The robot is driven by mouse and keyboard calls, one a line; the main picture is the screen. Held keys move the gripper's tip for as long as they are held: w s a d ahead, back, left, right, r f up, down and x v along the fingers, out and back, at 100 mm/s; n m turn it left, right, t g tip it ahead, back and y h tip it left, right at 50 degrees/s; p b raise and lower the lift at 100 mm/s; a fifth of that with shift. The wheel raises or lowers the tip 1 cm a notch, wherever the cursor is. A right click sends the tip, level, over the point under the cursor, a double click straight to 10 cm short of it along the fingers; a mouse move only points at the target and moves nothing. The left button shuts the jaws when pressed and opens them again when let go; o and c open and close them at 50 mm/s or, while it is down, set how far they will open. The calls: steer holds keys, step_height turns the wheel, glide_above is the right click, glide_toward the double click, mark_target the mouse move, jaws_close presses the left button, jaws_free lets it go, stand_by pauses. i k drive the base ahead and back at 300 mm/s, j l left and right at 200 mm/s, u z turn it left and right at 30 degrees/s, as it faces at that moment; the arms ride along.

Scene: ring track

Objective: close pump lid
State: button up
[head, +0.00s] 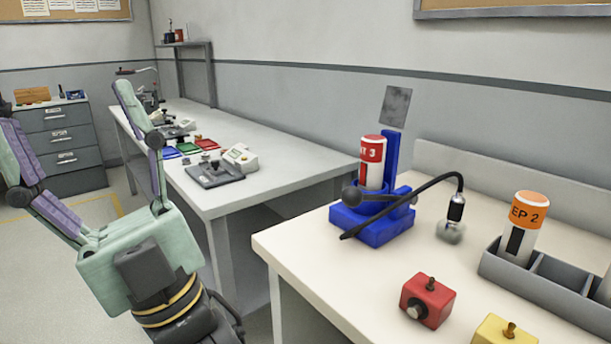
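The blue pump-like stand (384,232) is on the near white table, holding a red and white canister (372,165) upright. A dark grey square plate (396,106) stands raised, slightly tilted, at the top of its blue post; it looks like the lid, swung up and open. The lid's hinge is not clearly visible.
A black gooseneck (430,187) curves across the stand's front to a hanging nozzle. A red button box (428,300), a yellow one (504,331) and a grey divided tray (553,283) with an orange-topped canister (523,228) are on the right. A longer table (270,160) stands behind.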

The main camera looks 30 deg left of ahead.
mark_target(396, 103)
steer(key=j, duration=1)
steer(key=k+j+z, duration=0.1)
steer(key=j, duration=2)
steer(key=i+l, duration=0.2)
steer(key=i, duration=0.4)
steer(key=i+l+z, duration=0.1)
steer(key=i, duration=0.5)
